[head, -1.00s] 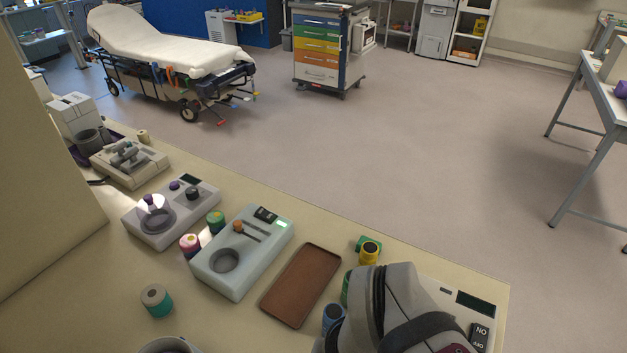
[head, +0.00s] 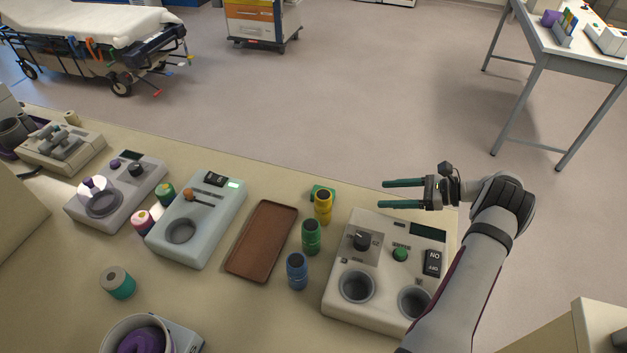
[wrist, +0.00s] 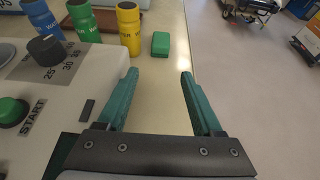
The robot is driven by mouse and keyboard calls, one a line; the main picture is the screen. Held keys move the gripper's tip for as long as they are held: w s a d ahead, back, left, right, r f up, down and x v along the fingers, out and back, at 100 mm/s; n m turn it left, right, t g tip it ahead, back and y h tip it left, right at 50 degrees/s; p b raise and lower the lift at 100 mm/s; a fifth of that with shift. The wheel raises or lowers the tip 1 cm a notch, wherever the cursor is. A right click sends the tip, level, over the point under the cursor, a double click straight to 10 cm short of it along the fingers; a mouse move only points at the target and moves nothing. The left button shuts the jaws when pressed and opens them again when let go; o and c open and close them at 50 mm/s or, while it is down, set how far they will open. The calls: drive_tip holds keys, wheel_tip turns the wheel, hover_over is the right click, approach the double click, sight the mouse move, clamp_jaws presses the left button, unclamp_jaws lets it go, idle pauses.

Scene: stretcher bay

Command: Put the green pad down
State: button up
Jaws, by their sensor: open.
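The green pad (head: 317,190) lies on the bench top near its far edge, partly hidden behind the yellow bottle in the head view. In the wrist view the green pad (wrist: 160,44) shows as a small green block on the bench, just right of the yellow bottle (wrist: 128,28). My gripper (head: 384,194) is open and empty, to the right of the pad and apart from it. In the wrist view its two green fingers (wrist: 158,80) are spread, with the pad beyond their tips.
Yellow, green (head: 311,237) and blue (head: 297,271) bottles stand in a row beside the brown tray (head: 287,218). A control box (head: 343,293) with a knob and two wells sits right of them. The bench's far edge drops to open floor (head: 390,90).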

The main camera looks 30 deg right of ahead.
sight(334, 197)
drive_tip(key=shift+w+f, duration=0.15)
drive_tip(key=shift+f, duration=0.35)
drive_tip(key=x, duration=1.5)
drive_tip(key=shift+a, duration=0.1)
drive_tip(key=shift+r, duration=0.1)
clamp_jaws()
